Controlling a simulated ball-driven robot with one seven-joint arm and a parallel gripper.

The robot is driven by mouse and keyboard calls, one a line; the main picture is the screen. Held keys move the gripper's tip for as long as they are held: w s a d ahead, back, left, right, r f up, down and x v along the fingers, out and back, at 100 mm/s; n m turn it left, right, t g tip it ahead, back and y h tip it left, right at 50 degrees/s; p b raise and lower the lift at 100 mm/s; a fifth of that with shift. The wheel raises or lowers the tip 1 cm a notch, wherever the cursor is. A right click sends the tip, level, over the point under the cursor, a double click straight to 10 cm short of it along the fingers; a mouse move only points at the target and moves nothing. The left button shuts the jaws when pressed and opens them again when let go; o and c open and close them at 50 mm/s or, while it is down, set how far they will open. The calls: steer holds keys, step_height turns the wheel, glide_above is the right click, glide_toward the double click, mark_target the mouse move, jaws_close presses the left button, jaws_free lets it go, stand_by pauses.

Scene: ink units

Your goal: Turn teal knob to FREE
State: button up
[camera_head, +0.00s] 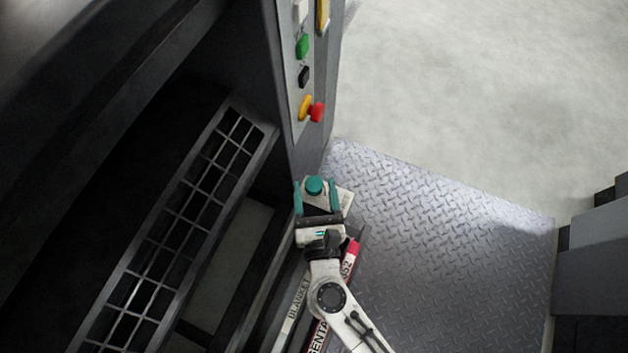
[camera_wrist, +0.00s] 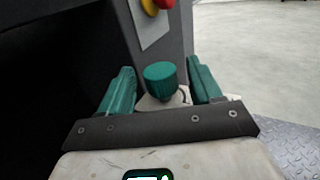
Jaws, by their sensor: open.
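The teal knob (camera_head: 314,186) is a short round cap on a pale plate (camera_head: 346,200) beside the dark machine. It also shows in the wrist view (camera_wrist: 160,82), upright on its pale base. My gripper (camera_head: 316,192) has teal fingers, one on each side of the knob. In the wrist view my gripper (camera_wrist: 162,90) is open, with a gap between each finger and the knob. The lettering around the knob is too hidden and small to read, so I cannot tell its setting.
A control panel with a green button (camera_head: 302,46), a black switch (camera_head: 304,76) and a red button on yellow (camera_head: 317,110) stands above the knob. A metal grille (camera_head: 190,210) lies left. Labelled bars, one reading BLANKET (camera_head: 297,300), lie under my arm. Tread plate (camera_head: 450,250) is clear at right.

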steer(key=shift+w+a, duration=0.2)
steer(key=shift+w, duration=0.85)
steer(key=c, duration=0.9)
